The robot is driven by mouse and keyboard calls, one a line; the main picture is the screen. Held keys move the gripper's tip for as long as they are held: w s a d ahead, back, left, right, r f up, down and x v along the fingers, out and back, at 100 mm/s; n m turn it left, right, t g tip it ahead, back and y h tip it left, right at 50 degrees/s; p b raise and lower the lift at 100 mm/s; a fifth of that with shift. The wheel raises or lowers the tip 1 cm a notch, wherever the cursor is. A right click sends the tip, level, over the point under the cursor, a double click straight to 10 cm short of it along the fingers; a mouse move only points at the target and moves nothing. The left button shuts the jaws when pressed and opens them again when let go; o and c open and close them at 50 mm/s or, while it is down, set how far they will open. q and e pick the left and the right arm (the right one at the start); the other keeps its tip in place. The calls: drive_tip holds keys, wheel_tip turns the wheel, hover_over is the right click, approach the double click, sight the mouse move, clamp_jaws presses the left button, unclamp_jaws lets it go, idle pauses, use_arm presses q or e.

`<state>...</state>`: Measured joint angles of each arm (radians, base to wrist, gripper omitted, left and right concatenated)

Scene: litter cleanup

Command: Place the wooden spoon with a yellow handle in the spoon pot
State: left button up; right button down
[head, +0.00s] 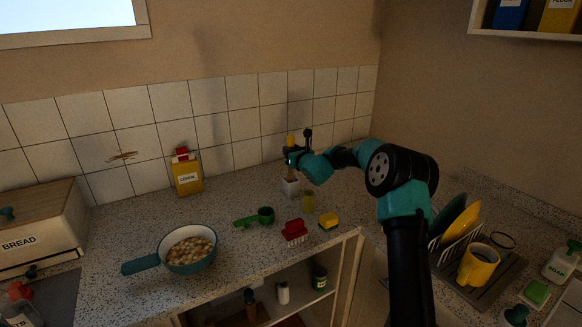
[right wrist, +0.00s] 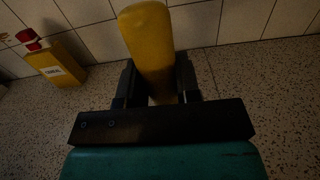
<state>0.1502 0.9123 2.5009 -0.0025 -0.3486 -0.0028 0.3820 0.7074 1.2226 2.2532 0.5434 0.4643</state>
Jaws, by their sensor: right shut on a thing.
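The wooden spoon's yellow handle (head: 291,140) stands upright in my right gripper (head: 299,155) in the head view. The yellow handle (right wrist: 148,45) also shows large between the two dark fingers in the right wrist view. My right gripper (right wrist: 156,85) is shut on it. Below the gripper, the wooden lower part of the spoon reaches down to the small pale spoon pot (head: 290,188) on the counter. The spoon's lower end is hidden, and I cannot tell whether it is inside the pot or behind its rim. My left gripper is not in view.
A yellow carton (head: 187,176) stands by the tiled wall. A green scoop (head: 257,217), red brush (head: 294,231), yellow sponge (head: 328,221) and small yellowish glass (head: 308,201) lie near the pot. A teal pan (head: 188,262) is at left, a dish rack (head: 447,256) at right.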

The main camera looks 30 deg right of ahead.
sight(291, 172)
drive_tip(key=shift+f, duration=0.5)
drive_tip(key=shift+f, duration=2)
drive_tip(key=c, duration=0.8)
unclamp_jaws()
